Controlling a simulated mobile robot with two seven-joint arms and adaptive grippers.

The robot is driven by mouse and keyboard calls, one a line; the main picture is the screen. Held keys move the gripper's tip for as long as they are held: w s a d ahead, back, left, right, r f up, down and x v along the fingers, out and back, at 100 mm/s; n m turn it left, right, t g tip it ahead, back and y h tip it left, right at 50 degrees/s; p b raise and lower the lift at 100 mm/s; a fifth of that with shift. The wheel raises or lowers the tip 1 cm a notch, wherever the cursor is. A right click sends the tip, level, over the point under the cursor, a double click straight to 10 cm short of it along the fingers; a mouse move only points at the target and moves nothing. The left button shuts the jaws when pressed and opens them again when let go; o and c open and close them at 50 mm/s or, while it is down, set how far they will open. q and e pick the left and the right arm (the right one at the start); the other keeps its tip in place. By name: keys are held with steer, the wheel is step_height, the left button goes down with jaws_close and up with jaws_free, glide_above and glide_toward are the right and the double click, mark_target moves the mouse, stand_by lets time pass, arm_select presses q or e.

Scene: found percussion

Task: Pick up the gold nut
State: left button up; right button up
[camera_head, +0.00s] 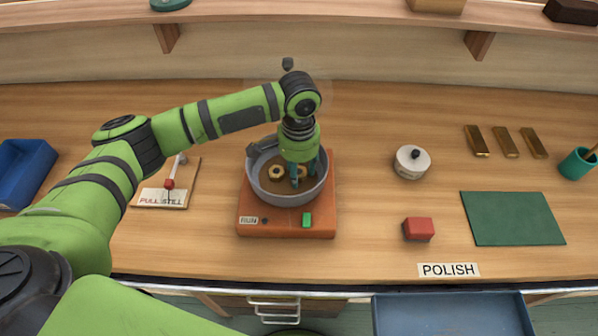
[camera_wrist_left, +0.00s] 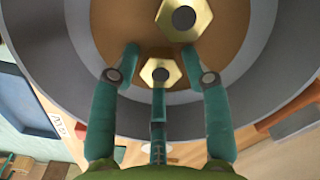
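Two gold hex nuts lie in a round grey bowl (camera_head: 252,184) with a brown bottom. One nut (camera_head: 276,172) shows clear in the head view, left of my fingers. The other nut (camera_head: 301,172) is partly hidden by them. My left gripper (camera_head: 299,181) points down into the bowl. In the wrist view its teal fingers (camera_wrist_left: 160,66) stand apart around the smaller-looking nut (camera_wrist_left: 160,75), with gaps at its sides; the third finger overlaps its near edge. The larger-looking nut (camera_wrist_left: 184,17) lies beyond the fingertips. My right gripper is not in view.
The bowl sits on an orange base (camera_head: 287,230) with a green button (camera_head: 307,219). A lever board (camera_head: 165,197) stands left. A white lidded pot (camera_head: 412,162), red block (camera_head: 418,229), green mat (camera_head: 513,218) and several gold bars (camera_head: 505,141) are right. A shelf runs above.

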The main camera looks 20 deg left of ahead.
arm_select(q)
steer(key=shift+r, duration=0.1)
jaws_close()
